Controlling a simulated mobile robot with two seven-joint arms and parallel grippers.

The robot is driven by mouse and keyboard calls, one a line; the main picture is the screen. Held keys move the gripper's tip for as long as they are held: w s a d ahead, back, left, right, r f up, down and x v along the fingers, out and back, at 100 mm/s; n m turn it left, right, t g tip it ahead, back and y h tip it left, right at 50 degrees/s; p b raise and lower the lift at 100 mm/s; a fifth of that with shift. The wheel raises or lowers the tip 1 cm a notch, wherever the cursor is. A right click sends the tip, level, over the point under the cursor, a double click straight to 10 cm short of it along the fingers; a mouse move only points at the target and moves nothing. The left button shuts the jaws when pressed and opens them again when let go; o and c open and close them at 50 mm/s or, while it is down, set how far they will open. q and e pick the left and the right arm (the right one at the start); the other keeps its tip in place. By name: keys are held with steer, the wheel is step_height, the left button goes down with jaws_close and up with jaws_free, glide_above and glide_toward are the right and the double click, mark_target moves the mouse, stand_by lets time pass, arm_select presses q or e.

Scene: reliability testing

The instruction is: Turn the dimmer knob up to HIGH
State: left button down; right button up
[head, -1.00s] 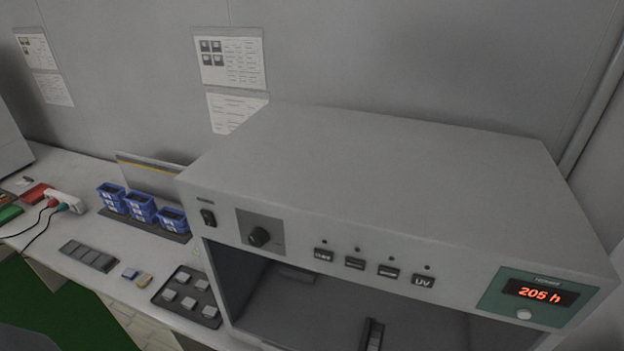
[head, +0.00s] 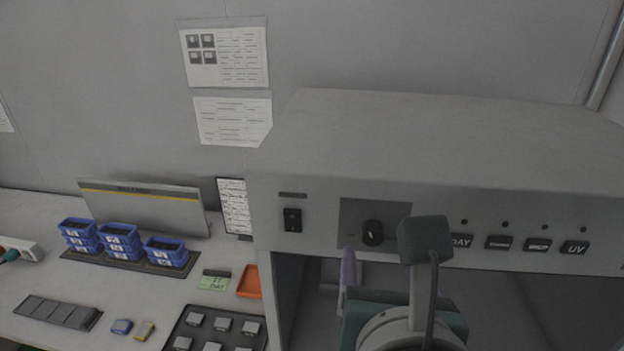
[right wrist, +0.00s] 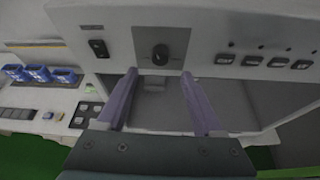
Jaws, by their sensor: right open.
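The dimmer knob (head: 372,233) is a small black round knob on a darker grey plate on the front of the grey light box. It also shows in the right wrist view (right wrist: 160,55), a little beyond the fingertips and between their lines. My right gripper (right wrist: 160,74) is open and empty, with two purple fingers pointing at the panel just below the knob. In the head view one purple finger shows below and left of the knob; the other is hidden behind my wrist parts. The knob's setting is too small to read. My left gripper is out of view.
A black rocker switch (head: 292,220) sits left of the knob. Several buttons, including UV (head: 575,248), lie to its right. Below is the box's open chamber (right wrist: 155,105). Blue bins (head: 119,240) and a tray of small blocks (head: 215,328) stand on the bench at left.

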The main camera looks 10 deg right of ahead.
mark_target(373, 239)
steer(key=x, duration=0.7)
steer(key=shift+w+d, duration=0.1)
steer(key=shift+d, duration=0.05)
jaws_close()
stand_by(0.3)
steer(key=shift+f, duration=0.1)
